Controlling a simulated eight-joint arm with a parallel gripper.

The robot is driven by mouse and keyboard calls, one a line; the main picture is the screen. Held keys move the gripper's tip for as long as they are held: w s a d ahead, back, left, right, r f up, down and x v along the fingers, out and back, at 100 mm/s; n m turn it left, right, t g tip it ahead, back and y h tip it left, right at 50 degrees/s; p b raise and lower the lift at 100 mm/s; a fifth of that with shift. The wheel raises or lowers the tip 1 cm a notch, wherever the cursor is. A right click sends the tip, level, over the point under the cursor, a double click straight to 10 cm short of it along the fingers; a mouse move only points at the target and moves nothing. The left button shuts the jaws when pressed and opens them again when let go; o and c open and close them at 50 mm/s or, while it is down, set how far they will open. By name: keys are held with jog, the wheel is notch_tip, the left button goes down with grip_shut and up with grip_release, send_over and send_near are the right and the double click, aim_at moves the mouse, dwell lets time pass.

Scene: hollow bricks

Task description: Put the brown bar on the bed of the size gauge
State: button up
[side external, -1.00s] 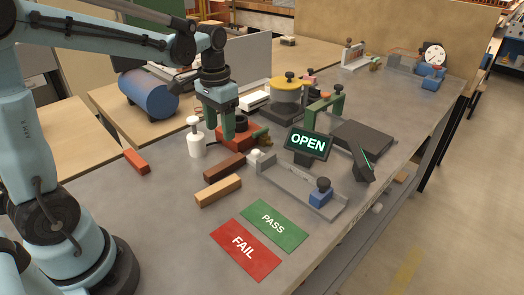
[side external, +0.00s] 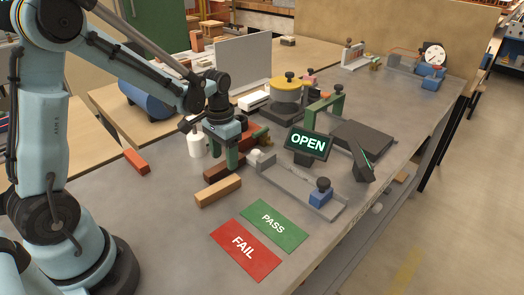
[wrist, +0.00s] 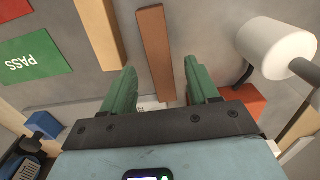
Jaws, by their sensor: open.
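The brown bar (side external: 214,173) lies on the grey bench beside a tan bar (side external: 218,191). My gripper (side external: 232,166) is open just above the brown bar and partly covers it in the side view. In the wrist view my green fingertips (wrist: 159,68) stand apart on either side of the brown bar's line (wrist: 155,42), and nothing is held. What looks like the size gauge, a low grey channel (side external: 283,182) with a blue slider (side external: 320,196), lies to the right of the bars. Its bed looks empty. A display reading OPEN (side external: 308,143) stands behind it.
Green PASS (side external: 270,222) and red FAIL (side external: 246,250) mats lie in front of the bars. Another orange-red bar (side external: 136,160) lies at left. Bench space left of the mats is clear.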

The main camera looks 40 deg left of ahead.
jog(key=shift+f, duration=1.25)
grip_shut()
